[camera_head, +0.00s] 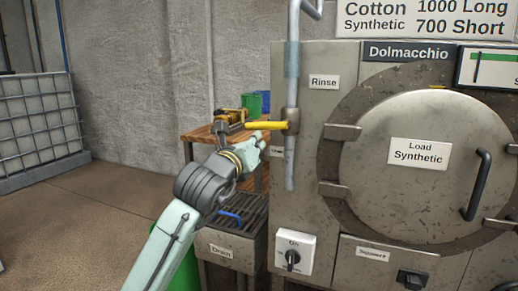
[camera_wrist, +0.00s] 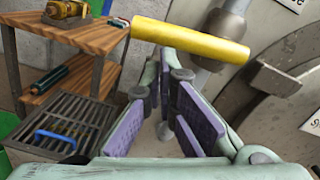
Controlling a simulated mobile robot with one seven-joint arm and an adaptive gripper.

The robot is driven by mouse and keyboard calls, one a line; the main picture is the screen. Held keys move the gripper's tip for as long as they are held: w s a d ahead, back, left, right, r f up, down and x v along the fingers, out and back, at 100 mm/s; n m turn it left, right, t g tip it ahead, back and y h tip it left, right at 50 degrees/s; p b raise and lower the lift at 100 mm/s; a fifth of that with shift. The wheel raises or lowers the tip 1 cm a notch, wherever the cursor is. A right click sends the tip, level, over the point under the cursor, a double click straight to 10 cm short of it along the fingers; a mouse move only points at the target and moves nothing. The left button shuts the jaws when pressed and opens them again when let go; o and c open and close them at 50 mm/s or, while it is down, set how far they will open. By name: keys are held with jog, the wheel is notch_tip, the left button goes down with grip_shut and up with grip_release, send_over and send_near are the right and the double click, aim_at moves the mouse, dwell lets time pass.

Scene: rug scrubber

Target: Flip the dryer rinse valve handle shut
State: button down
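The yellow rinse valve handle (camera_head: 266,125) sticks out level to the left from the valve body (camera_head: 291,121) on the vertical pipe beside the "Rinse" label (camera_head: 324,82). In the wrist view the handle (camera_wrist: 190,40) lies across the picture, just beyond my fingertips. My gripper (camera_head: 256,142) is just below and left of the handle in the head view. In the wrist view my gripper (camera_wrist: 167,75) has its purple-padded fingers apart with a narrow gap and nothing between them. I cannot tell whether a fingertip touches the handle.
The dryer (camera_head: 400,165) with its round door stands right of the pipe (camera_head: 291,60). A drain grate (camera_wrist: 65,120) with a blue handle sits below. Open floor lies left.

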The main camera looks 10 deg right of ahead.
jog(key=shift+w+a+r, duration=0.15)
jog(key=shift+r, duration=0.2)
dwell(0.5)
